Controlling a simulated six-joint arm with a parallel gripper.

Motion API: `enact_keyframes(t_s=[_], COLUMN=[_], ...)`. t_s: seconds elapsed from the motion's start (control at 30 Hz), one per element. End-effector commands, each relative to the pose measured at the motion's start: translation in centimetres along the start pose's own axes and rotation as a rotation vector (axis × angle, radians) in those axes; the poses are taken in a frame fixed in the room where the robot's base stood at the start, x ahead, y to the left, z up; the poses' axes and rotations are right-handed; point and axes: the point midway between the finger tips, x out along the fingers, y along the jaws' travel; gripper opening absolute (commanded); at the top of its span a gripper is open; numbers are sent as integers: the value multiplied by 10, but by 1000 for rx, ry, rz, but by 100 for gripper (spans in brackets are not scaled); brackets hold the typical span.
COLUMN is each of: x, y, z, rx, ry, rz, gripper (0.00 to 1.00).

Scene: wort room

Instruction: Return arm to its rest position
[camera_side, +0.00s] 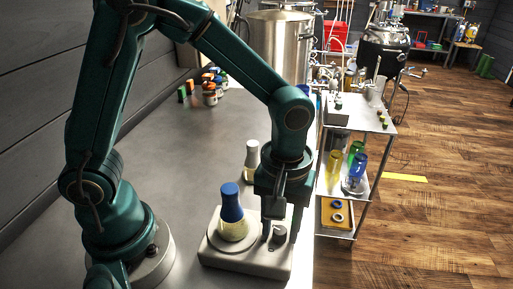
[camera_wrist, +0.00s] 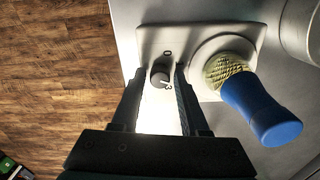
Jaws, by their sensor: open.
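My gripper (camera_side: 282,236) points down at the right side of a pale stirrer-like plate device (camera_side: 247,262) on the grey bench. In the wrist view my gripper's (camera_wrist: 160,75) two dark fingers are apart, with a small grey knob (camera_wrist: 160,80) of the device between their tips. I cannot tell whether the fingers touch the knob. A flask with yellowish contents and a blue top (camera_side: 232,212) stands on the device's round plate, left of my gripper. It also shows in the wrist view (camera_wrist: 262,108).
A second flask with a pale top (camera_side: 252,155) stands behind on the bench. Small bottles with coloured caps (camera_side: 210,90) stand further back. A metal shelf cart (camera_side: 375,125) with a yellow and a blue vessel is close on the right. Open wooden floor lies beyond it.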

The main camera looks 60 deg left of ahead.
Motion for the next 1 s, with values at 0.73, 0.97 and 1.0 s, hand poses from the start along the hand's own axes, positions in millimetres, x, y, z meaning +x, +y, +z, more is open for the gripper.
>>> enact_keyframes(t_s=[0.73, 0.97, 1.0], x=[-77, -78, -78], y=[0, 0, 0], z=[0, 0, 0], rx=[-142, -142, -142], ry=[0, 0, 0], rz=[1, 0, 0], gripper=[44, 44, 44])
